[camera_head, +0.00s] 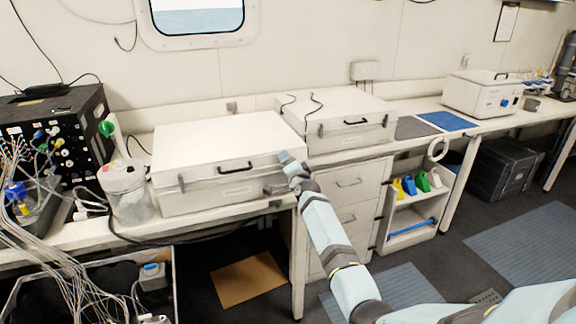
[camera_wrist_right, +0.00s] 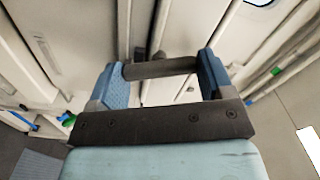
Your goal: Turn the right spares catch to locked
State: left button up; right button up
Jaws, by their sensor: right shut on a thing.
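A closed white case (camera_head: 215,150) stands on the bench, with a dark handle in the middle of its front and a dark left catch (camera_head: 181,183). My right gripper (camera_head: 286,178) is at the right end of this front, where the right catch sits, and largely covers it. In the right wrist view, the two blue fingers of my right gripper (camera_wrist_right: 160,72) stand on either side of a dark bar, shut on what looks like the catch (camera_wrist_right: 158,57). The catch's exact angle cannot be made out. My left gripper is not in view.
A second white case (camera_head: 345,115) with its own handle and catches stands just right. A clear tub (camera_head: 126,190) and a black cabled unit (camera_head: 60,130) are at the left. Drawers (camera_head: 345,200) and an open shelf (camera_head: 410,205) are under the bench. The floor in front is partly clear.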

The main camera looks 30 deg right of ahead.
jog(key=m, duration=0.4)
jog(key=shift+f+m, duration=0.1)
jog(key=shift+m, duration=0.2)
dwell(0.3)
jog(key=o, duration=0.9)
jog(key=v, duration=1.3)
jog(key=shift+s+p, duration=0.35)
jog(key=shift+s, duration=0.05)
